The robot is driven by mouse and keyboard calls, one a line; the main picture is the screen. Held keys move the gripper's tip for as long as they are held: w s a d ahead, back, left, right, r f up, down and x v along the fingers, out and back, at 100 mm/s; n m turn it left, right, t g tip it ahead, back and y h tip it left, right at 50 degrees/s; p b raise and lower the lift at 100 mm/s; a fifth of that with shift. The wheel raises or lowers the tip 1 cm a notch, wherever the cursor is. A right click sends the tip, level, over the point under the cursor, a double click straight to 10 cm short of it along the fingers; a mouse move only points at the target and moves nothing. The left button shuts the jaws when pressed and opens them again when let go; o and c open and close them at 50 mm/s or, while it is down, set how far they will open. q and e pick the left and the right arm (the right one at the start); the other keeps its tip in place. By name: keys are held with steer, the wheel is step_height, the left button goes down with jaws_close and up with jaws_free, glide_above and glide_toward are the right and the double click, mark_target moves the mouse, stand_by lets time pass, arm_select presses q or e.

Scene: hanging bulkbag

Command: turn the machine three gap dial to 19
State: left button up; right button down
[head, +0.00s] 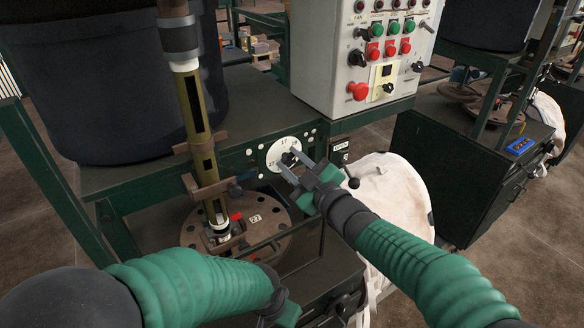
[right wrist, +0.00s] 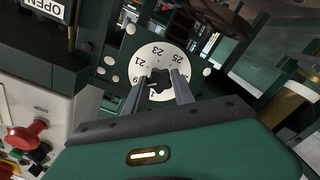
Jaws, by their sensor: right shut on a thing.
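The gap dial is a white round plate with black numbers (head: 275,148) on the green machine frame, and it also shows in the right wrist view (right wrist: 148,54). There I read 21, 23 and 25; a number at its left edge is partly covered. A dark knob (right wrist: 160,80) sits at its centre. My right gripper (head: 289,166) is shut on this knob, one finger on each side, seen closely in the right wrist view (right wrist: 162,83). I cannot tell clearly which number the knob points to. My left arm crosses the bottom of the head view; its gripper (head: 284,308) is only partly visible, fingers unclear.
A grey control box (head: 345,60) with buttons, switches and a red stop knob (head: 358,91) stands above right of the dial. A brass tube (head: 193,105) and round brown flange (head: 280,238) are to the left. A white bag (head: 395,190) hangs behind my right arm.

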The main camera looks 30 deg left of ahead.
steer(key=shift+f, duration=0.1)
stand_by(0.4)
steer(key=c, duration=1)
jaws_free()
steer(key=shift+c, duration=0.2)
steer(key=v, duration=1.6)
steer(key=shift+d+b, duration=0.35)
steer(key=shift+b, duration=0.1)
steer(key=shift+s+f, duration=0.1)
steer(key=shift+s, duration=0.05)
